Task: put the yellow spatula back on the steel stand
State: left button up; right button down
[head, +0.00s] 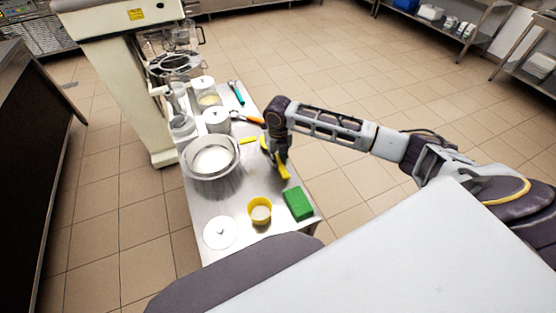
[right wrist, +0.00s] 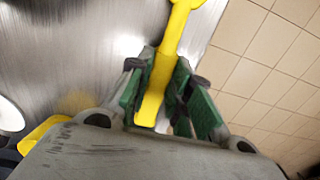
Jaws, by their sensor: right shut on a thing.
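The yellow spatula (head: 284,173) is in my right gripper (head: 279,158), over the right edge of the steel stand (head: 233,205). In the right wrist view, the green-padded fingers of my right gripper (right wrist: 158,97) are shut on both sides of the yellow spatula's handle (right wrist: 159,75). The spatula's far end runs out of the top of that view. The steel top shows behind it, with floor tiles at the right; I cannot tell whether the spatula touches the steel. My left gripper is not in view.
On the steel top are a steel bowl (head: 211,165), a yellow cup (head: 260,211), a green block (head: 298,204), a white disc (head: 221,232), lidded containers (head: 216,120) and a teal-handled tool (head: 237,92). A large cream machine (head: 125,80) stands behind at the left.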

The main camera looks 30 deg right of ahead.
jog(key=shift+f, duration=0.5)
jog(key=shift+f, duration=0.15)
jog(key=c, duration=1.3)
grip_release()
notch_tip(320, 180, up, 12)
jog(key=shift+s, duration=0.15)
